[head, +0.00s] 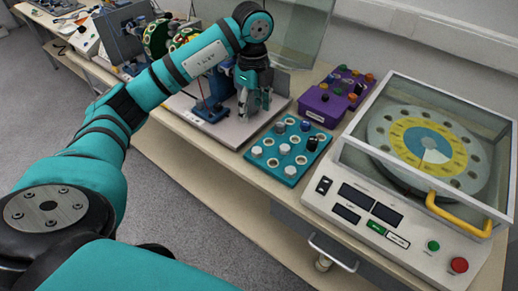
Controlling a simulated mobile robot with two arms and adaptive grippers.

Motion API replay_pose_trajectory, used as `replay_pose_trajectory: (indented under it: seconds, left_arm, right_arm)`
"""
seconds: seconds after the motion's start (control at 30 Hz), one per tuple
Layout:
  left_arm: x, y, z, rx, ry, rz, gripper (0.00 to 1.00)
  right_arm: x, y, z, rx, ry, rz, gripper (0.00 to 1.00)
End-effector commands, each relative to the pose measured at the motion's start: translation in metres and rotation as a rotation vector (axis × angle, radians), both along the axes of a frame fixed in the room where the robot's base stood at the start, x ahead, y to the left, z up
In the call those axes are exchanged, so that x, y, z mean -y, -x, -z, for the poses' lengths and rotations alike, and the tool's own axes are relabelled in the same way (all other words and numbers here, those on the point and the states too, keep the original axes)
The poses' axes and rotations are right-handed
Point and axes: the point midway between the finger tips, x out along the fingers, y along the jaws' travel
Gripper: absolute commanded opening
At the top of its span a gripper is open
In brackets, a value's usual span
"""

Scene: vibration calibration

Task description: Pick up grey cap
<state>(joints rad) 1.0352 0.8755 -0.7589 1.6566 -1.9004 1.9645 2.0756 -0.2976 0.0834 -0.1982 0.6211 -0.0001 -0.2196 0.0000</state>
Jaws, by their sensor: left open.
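A teal board (284,153) lies on the bench with several round caps and ring-shaped seats. Light grey caps stand on it at its left corner (257,152), at its front corner (290,171) and toward its back (279,127). A dark blue cap (305,126) and a black cap (312,144) are near its right side. My left gripper (255,108) points down, open, behind and left of the board, above a pale plate. I see nothing between its fingers. It is apart from the caps. My right gripper is not in view.
A purple box (335,97) with coloured knobs stands behind the board. A machine with a clear lid (430,135) and yellow handle (459,215) stands at right. A blue stand (209,105) is close left of my gripper on the pale plate (232,131).

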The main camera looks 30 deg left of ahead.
Motion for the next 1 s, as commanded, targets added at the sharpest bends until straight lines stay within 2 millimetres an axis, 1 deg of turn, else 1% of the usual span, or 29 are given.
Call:
replay_pose_trajectory:
  seconds: [0.03,0.2,0.4,0.5,0.7,0.87,0.9,1.0]
  left_arm:
    - [0.000,0.002,0.011,-0.007,0.000,0.002,0.57]
    - [0.001,0.002,0.049,-0.007,0.002,0.003,0.57]
    - [0.002,0.001,0.087,-0.003,0.004,0.006,0.57]
    - [0.002,0.000,0.099,-0.002,0.005,0.005,0.57]
    - [0.005,-0.002,0.110,-0.001,0.005,0.006,0.57]
    - [0.012,-0.006,0.133,-0.004,0.006,0.008,0.57]
    - [0.012,-0.007,0.140,-0.004,0.006,0.006,0.57]
    - [0.011,-0.007,0.151,-0.001,0.005,0.006,0.57]
  right_arm:
    - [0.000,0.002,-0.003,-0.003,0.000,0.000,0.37]
    - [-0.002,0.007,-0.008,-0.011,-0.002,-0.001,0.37]
    - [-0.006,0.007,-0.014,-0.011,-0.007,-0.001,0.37]
    - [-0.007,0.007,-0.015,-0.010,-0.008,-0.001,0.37]
    - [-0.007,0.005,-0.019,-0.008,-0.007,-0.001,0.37]
    - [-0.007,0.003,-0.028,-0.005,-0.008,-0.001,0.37]
    - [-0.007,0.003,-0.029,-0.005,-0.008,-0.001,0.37]
    - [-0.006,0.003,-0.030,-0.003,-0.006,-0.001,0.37]
